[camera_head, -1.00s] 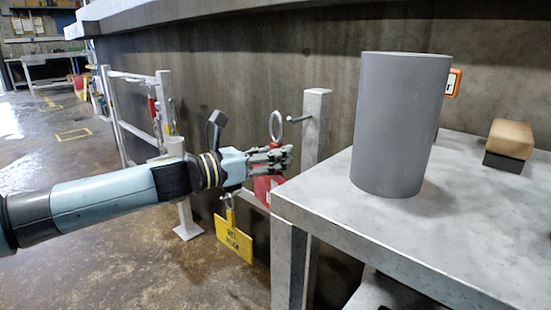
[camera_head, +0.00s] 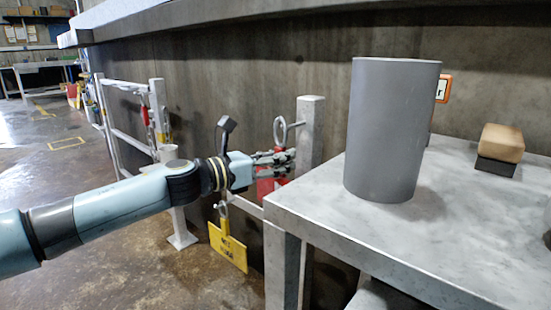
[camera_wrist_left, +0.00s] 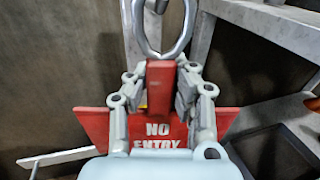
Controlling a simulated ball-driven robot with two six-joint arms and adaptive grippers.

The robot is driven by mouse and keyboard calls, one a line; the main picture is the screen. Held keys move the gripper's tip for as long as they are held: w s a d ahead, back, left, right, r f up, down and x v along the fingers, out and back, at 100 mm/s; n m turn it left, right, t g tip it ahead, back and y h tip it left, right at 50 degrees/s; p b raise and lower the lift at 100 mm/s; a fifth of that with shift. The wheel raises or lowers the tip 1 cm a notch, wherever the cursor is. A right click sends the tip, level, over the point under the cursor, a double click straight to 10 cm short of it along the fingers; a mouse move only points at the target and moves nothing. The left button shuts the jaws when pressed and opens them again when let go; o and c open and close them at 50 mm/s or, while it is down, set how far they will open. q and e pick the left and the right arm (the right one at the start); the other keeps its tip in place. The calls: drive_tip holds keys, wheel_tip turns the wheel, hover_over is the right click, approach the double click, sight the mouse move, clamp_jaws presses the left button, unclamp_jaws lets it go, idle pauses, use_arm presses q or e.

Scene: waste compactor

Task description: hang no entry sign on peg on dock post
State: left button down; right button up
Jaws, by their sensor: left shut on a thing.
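The red no entry sign (camera_wrist_left: 158,130) hangs tilted below a red stem with a metal ring (camera_wrist_left: 160,28) on top. My left gripper (camera_wrist_left: 161,88) is shut on the stem. In the head view, the left gripper (camera_head: 284,160) is beside the dock post (camera_head: 310,135), with the sign (camera_head: 265,187) partly hidden by its fingers. The ring (camera_head: 280,130) stands upright at the tip of the peg (camera_head: 296,125), overlapping it in this view. I cannot tell whether the peg tip is inside the ring. My right gripper is not in view.
A grey table (camera_head: 450,235) stands close on the right, bearing a grey cylinder (camera_head: 393,130) and a brown-topped block (camera_head: 501,143). A yellow sign (camera_head: 228,246) hangs low behind my left arm. A white rail (camera_head: 126,86) stands at left; a concrete wall is behind.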

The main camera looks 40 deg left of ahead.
use_arm(q)
drive_tip(key=shift+w+d+f, duration=0.1)
drive_tip(key=shift+w+f, duration=0.2)
drive_tip(key=shift+w, duration=0.55)
drive_tip(key=shift+w+d+f, duration=0.1)
drive_tip(key=shift+w+f, duration=0.2)
drive_tip(key=shift+w, duration=0.5)
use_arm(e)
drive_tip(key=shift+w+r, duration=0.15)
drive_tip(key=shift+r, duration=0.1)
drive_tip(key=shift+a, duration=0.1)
use_arm(q)
drive_tip(key=c, duration=1.1)
unclamp_jaws()
drive_tip(key=v, duration=1.2)
drive_tip(key=shift+a, duration=0.1)
